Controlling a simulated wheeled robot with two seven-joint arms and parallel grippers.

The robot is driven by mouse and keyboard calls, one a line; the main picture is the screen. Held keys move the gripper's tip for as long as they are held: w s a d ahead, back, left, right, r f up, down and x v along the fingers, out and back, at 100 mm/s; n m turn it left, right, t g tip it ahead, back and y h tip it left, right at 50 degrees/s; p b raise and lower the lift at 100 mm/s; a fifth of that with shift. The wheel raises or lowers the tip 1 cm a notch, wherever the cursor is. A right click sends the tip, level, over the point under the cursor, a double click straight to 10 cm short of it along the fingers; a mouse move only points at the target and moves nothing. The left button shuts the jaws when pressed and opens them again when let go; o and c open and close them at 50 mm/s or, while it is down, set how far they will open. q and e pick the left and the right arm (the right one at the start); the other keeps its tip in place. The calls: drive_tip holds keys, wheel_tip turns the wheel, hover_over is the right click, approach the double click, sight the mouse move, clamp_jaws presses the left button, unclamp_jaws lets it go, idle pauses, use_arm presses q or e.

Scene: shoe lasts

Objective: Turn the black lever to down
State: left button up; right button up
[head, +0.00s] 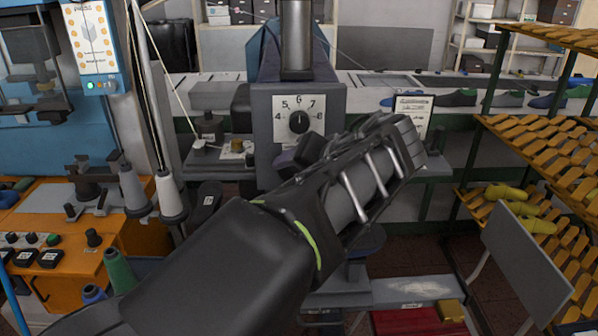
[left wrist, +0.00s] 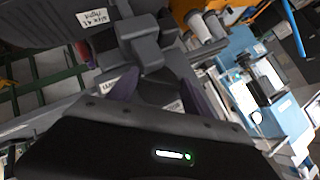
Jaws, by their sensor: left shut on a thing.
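My left gripper (head: 297,157) reaches in front of the grey machine (head: 262,140), just below its numbered dial (head: 284,104). In the left wrist view its two purplish fingers (left wrist: 158,92) are shut on a dark, blocky part, which appears to be the black lever (left wrist: 150,60). In the head view a dark piece of the lever (head: 311,148) shows beside the fingertips; my wrist and forearm hide much of the area. The lever's exact angle cannot be told. The dial's black knob (head: 298,122) is clear of the fingers. My right gripper is not in view.
An orange bench (head: 150,240) with thread cones (head: 168,195) stands at the left. A slatted rack (head: 540,140) with yellow shoe lasts (head: 507,192) stands at the right. A red box (head: 405,322) lies low in front. A small sign (head: 410,112) stands right of the machine.

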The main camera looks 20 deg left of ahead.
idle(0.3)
use_arm(q)
drive_tip(key=o, duration=1.4)
drive_tip(key=shift+c, duration=0.2)
drive_tip(key=b+v, duration=0.1)
drive_tip(key=v, duration=0.7)
